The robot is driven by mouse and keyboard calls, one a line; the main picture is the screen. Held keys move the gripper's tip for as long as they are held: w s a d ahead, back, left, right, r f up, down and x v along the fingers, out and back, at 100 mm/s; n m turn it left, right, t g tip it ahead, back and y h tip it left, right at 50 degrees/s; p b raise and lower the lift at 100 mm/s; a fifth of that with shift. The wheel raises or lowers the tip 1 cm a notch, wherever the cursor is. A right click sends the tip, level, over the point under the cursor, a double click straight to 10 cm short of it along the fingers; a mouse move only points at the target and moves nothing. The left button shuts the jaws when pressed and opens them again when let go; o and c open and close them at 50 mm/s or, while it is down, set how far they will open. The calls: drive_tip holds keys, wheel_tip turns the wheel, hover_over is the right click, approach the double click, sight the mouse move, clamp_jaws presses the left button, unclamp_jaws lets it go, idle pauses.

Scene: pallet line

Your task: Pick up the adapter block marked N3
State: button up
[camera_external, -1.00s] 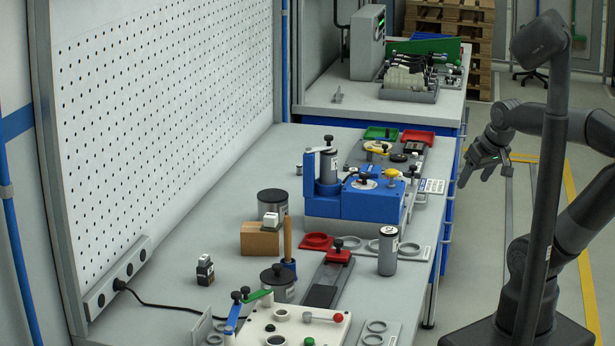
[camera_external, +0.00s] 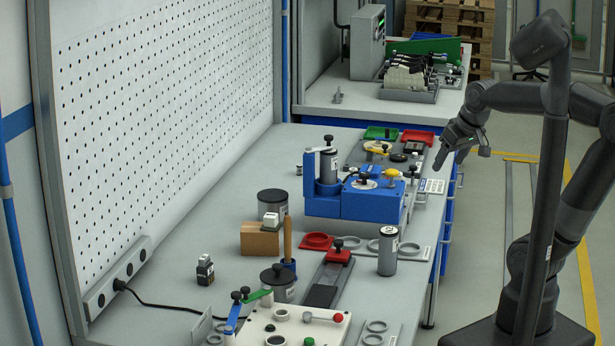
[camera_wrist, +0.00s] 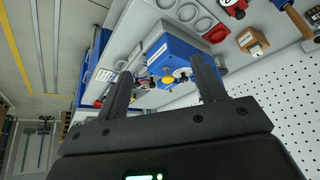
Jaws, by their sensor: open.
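No N3 mark is readable in either view. The tan block also shows in the wrist view (camera_wrist: 254,46), at upper right. My gripper (camera_external: 461,160) is open and empty, raised by the bench's right edge, well away from both small blocks. Its two fingers (camera_wrist: 160,70) stand apart in the wrist view.
A blue fixture (camera_external: 370,204) with yellow and black knobs stands mid-bench, between my gripper and the small blocks. A grey cylinder (camera_external: 388,252), a red-ended clamp (camera_external: 338,257) and dark canisters (camera_external: 272,203) stand nearby. A perforated wall (camera_external: 160,110) bounds the left side.

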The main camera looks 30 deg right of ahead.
drive_tip(key=w+a+r+n, duration=0.1)
drive_tip(key=w+a+r, duration=0.1)
drive_tip(key=w+a, duration=0.55)
drive_tip(key=n+g+y, duration=0.2)
drive_tip(key=n, duration=0.4)
hover_over(207, 259)
drive_tip(key=s+d, duration=0.2)
wheel_tip(207, 259, down, 17)
drive_tip(key=x, duration=0.5)
drive_tip(key=shift+w+a+f, duration=0.1)
drive_tip(key=shift+a+f, duration=0.05)
drive_tip(key=shift+a, duration=0.1)
drive_tip(key=x, duration=0.5)
drive_tip(key=shift+d+f, duration=0.15)
drive_tip(key=shift+f, duration=0.05)
drive_tip(key=c, duration=1)
drive_tip(key=shift+c, duration=0.5)
drive_tip(key=shift+r, duration=0.15)
